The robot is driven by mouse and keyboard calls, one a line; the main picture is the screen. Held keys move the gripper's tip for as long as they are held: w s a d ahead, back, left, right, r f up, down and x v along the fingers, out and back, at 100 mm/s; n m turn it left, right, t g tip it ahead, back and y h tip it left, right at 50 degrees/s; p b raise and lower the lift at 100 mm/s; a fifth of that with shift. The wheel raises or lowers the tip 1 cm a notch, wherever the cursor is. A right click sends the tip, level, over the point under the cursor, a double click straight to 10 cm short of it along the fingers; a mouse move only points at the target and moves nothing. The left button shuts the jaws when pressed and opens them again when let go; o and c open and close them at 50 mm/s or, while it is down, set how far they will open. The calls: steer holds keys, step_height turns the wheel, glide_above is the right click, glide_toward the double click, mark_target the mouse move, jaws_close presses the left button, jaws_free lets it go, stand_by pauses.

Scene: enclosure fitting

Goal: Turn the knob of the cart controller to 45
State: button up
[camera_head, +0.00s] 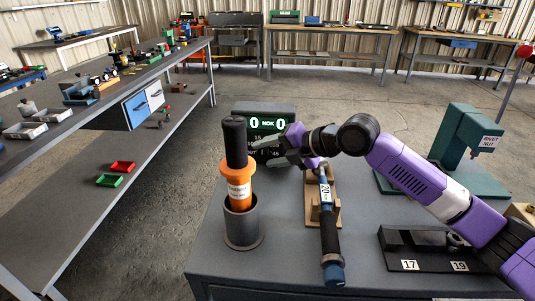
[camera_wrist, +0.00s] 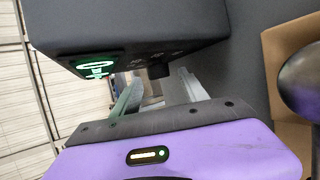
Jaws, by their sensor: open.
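The cart controller (camera_head: 264,111) is a dark box with a lit green display reading "0 NOK 0" at the back left of the cart top. Small numbers, among them 15 and 45, show on its face. In the wrist view the controller (camera_wrist: 150,28) fills the top, and its small dark knob (camera_wrist: 159,71) sticks out from the face. My gripper (camera_head: 283,152) is at the controller's front and hides the knob in the head view. In the wrist view my open gripper (camera_wrist: 154,93) has one finger either side of the knob. The knob's pointer setting cannot be read.
An orange and black tool (camera_head: 238,185) stands in a grey cup (camera_head: 243,226) left of my gripper. A blue and black tool marked 20 (camera_head: 328,210) lies on a wooden rest below my wrist. A teal rivet-nut press (camera_head: 465,140) and a dark 17/19 holder (camera_head: 410,262) stand right.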

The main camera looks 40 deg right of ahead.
steer(key=v, duration=0.7)
steer(key=shift+s, duration=0.15)
